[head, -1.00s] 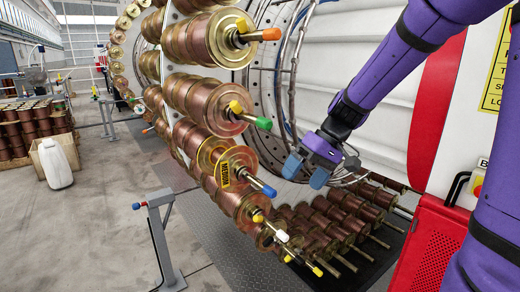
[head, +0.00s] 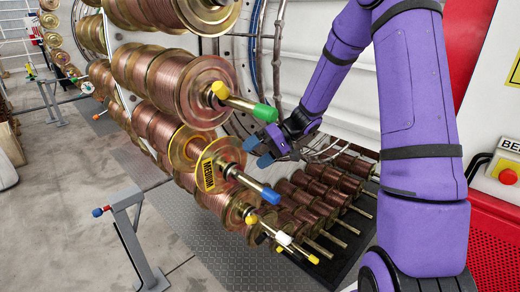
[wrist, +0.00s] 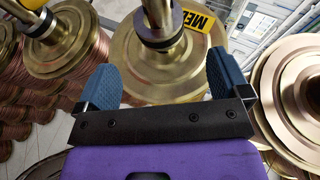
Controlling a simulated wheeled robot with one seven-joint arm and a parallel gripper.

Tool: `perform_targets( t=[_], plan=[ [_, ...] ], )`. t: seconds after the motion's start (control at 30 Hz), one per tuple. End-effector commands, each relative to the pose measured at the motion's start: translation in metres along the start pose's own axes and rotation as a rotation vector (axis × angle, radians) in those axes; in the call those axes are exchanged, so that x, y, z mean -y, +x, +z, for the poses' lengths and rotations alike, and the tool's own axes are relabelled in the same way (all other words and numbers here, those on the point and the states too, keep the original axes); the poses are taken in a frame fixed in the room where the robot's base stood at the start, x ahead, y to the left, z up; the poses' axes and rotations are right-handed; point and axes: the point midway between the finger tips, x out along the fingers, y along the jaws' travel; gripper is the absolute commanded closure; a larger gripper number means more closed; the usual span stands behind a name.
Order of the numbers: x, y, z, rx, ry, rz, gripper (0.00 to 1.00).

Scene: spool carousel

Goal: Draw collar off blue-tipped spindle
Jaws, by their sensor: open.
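The blue-tipped spindle (head: 258,188) sticks out of a copper-wound spool with a brass flange, pointing down to the right. A dark, ring-like collar (head: 228,169) seems to sit at its base, close to the flange; its detail is too small to tell. A yellow lettered tag (head: 208,176) is beside it. In the wrist view a spindle (wrist: 158,20) rises from a brass flange beside the tag, its tip out of frame. My gripper (head: 259,151) is open and empty, above and right of the blue tip in the head view. In the wrist view, its fingers (wrist: 160,62) are spread below the spindle, not around it.
A green-tipped spindle (head: 246,105) with a yellow collar (head: 221,90) projects just above my gripper. White- and yellow-tipped spindles (head: 283,238) are below. Racked spools (head: 325,200) lie behind. A post (head: 130,235) stands at the left on open floor.

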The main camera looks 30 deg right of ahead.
Motion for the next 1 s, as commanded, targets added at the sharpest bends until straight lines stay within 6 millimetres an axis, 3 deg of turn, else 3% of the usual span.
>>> perform_targets(
  t=[0.3,0.5,0.97,1.0],
  plan=[
    [0.000,0.054,0.001,0.004,0.002,-0.001,0.06],
    [0.000,0.078,0.001,0.004,0.001,0.000,0.06],
    [0.000,0.089,0.001,0.002,0.001,0.001,0.06],
    [0.000,0.089,0.001,0.002,0.001,0.001,0.10]
  ],
)
